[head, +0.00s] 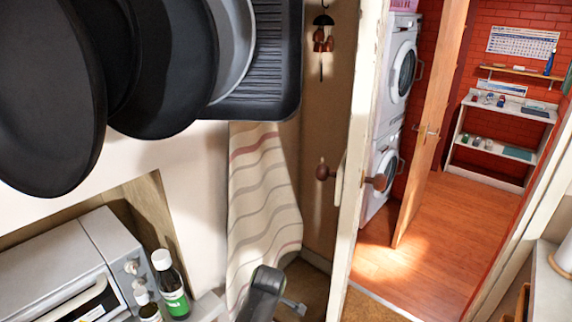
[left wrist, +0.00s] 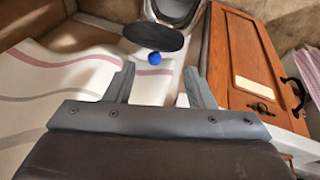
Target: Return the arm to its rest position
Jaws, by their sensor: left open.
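My left gripper (left wrist: 159,75) shows in the left wrist view with its two grey fingers spread apart. Nothing is held between the fingers. Past them lie a pale striped cloth, a dark round object and a small blue ball. In the head view a dark grey part at the bottom centre, in front of the striped cloth, looks like part of my arm or gripper. The rest of that arm is out of the picture. My right gripper shows in neither view.
Dark pans (head: 165,70) hang at the upper left. A striped cloth (head: 262,200) hangs below them. A green-labelled bottle (head: 173,290) stands beside a grey appliance (head: 75,265). A doorway shows washing machines (head: 400,70) and open wooden floor (head: 440,250). A wooden panel (left wrist: 240,60) is at the wrist's right.

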